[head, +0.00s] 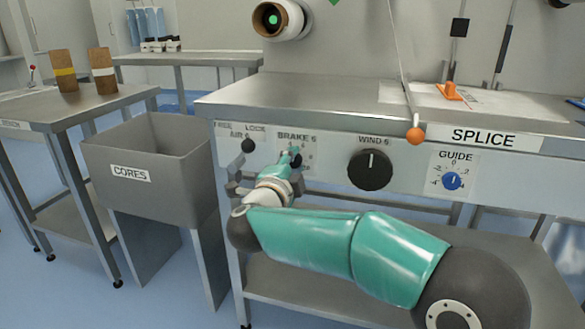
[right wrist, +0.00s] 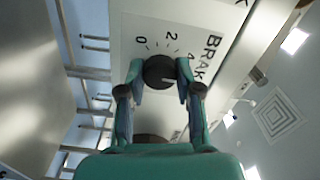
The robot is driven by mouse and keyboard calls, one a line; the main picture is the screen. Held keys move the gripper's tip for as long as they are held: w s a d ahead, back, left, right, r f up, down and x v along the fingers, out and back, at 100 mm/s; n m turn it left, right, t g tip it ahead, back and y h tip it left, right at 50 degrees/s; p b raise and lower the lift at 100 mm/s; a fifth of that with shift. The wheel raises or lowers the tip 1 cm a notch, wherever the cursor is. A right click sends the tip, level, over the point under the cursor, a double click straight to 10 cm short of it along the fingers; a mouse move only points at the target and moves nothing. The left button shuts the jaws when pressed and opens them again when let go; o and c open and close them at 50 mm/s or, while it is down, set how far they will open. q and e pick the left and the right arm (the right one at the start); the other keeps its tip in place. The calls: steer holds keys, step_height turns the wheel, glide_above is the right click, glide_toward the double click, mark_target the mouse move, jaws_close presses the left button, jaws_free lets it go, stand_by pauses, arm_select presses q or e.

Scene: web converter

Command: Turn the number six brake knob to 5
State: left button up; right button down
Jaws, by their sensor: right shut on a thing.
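The number six brake knob (right wrist: 159,72) is a small black round knob on the light front panel, and the right wrist view shows it between the two fingers of my right gripper (right wrist: 160,76). The fingers touch it on both sides. The digits 0, 2 and 4 show around it; the pointer setting is too small to read surely. In the head view my right gripper (head: 291,160) is at the BRAKE 6 label (head: 297,137) and mostly hides the knob. My left gripper is not in view.
The black WIND 6 knob (head: 370,169) and the blue GUIDE knob (head: 452,181) are to the right on the same panel. A small black AIR 6 knob (head: 247,145) is to the left. A grey CORES bin (head: 150,160) stands left of the machine.

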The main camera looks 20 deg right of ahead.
steer(key=shift+f, duration=0.25)
steer(key=c, duration=1.1)
jaws_free()
steer(key=shift+c, duration=0.2)
steer(key=o, duration=0.4)
steer(key=shift+r, duration=0.15)
steer(key=shift+c, duration=0.2)
steer(key=v, duration=1.2)
steer(key=shift+d, duration=0.1)
